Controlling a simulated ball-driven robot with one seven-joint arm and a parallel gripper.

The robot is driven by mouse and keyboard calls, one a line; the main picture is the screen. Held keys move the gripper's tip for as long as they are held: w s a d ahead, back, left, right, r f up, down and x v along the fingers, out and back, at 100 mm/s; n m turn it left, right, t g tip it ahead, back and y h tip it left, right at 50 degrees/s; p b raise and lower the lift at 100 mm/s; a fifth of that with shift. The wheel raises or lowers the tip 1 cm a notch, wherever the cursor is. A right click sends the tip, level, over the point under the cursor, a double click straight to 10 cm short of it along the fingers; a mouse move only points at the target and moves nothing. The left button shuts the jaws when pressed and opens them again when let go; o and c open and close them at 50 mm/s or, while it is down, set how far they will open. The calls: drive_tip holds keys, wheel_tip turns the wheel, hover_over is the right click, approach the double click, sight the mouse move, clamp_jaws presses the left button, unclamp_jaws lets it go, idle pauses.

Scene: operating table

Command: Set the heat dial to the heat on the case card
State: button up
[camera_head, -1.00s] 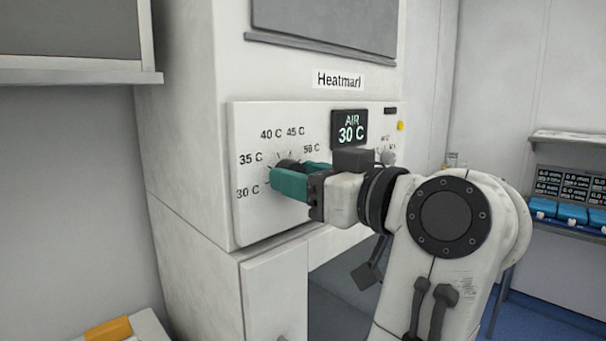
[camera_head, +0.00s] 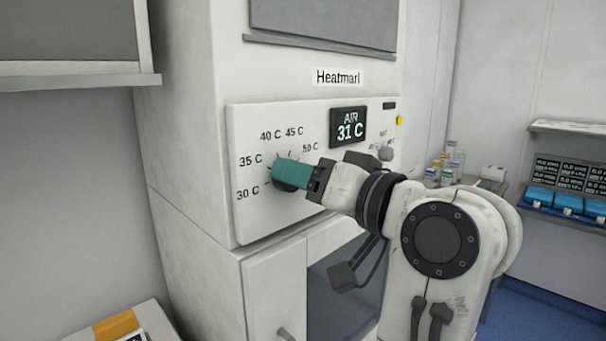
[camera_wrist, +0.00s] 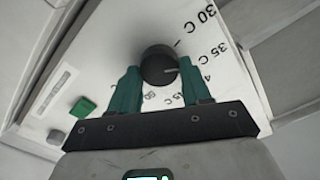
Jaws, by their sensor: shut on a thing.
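The dark round heat dial (camera_wrist: 157,62) sits on the white panel (camera_head: 243,222) with printed marks from 30 C to 50 C around it. In the wrist view its pale pointer line faces the 35 C side; the exact mark is hard to tell. My gripper (camera_wrist: 160,68) is shut on the dial, with one teal finger on each side. In the head view the fingers largely cover the dial (camera_head: 284,187). The display (camera_head: 348,125) above reads AIR 31 C. No readable case card shows.
A cabinet door (camera_head: 275,290) lies below the panel. A smaller grey knob (camera_head: 386,154) is to the right. Several vials (camera_head: 444,168) and blue bins (camera_head: 568,202) stand farther right. An orange item (camera_head: 116,325) lies at the lower left.

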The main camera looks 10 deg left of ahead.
idle(0.3)
drive_tip(key=o, duration=1)
drive_tip(key=b+v, duration=0.2)
drive_tip(key=v, duration=0.9)
drive_tip(key=shift+w, duration=0.1)
